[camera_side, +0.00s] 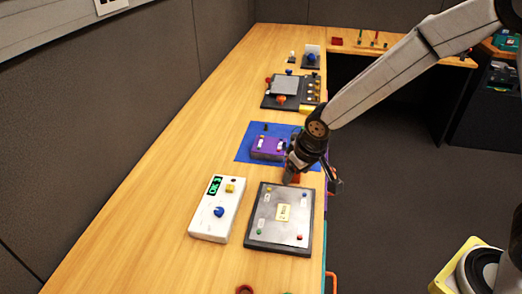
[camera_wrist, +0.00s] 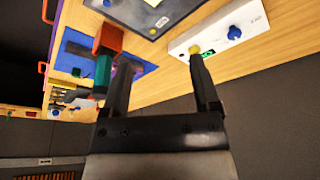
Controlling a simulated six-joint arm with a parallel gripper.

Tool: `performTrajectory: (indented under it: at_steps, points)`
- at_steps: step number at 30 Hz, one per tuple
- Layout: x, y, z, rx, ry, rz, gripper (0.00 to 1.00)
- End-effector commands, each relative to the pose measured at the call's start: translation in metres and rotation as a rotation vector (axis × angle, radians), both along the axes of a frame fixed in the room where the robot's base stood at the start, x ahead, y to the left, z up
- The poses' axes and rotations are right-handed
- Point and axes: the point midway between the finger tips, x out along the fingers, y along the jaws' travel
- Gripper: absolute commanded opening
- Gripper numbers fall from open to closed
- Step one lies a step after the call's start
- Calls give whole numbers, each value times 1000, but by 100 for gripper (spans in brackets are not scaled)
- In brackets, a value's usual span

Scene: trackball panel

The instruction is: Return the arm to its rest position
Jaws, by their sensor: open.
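My gripper (camera_side: 312,172) hangs over the right side of the long wooden bench, above the far edge of the grey panel. In the wrist view, my gripper (camera_wrist: 158,75) has its two dark fingers spread apart with nothing between them. The grey panel (camera_side: 258,236) lies flat on the bench and carries small coloured knobs and a yellow label. Beside it on the left is a white box (camera_side: 201,222) with a blue ball, a yellow button and a green display reading OK. The white box also shows in the wrist view (camera_wrist: 262,18).
A purple box (camera_side: 267,148) sits on a blue mat (camera_side: 244,150) beyond my gripper. Darker devices (camera_side: 285,88) stand farther back. A grey partition wall (camera_side: 100,110) runs along the left. The bench's left strip is clear.

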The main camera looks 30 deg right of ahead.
Motion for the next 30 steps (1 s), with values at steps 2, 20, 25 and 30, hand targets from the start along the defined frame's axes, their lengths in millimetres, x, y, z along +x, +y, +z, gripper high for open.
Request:
performTrajectory:
  at_steps: [2,20,25,30]
  points:
    - [-19,-20,8,0,9,-18,79]
    - [-139,-91,20,10,68,-85,79]
    - [-142,-92,20,10,71,-85,79]
    - [-142,-92,20,10,71,-85,79]
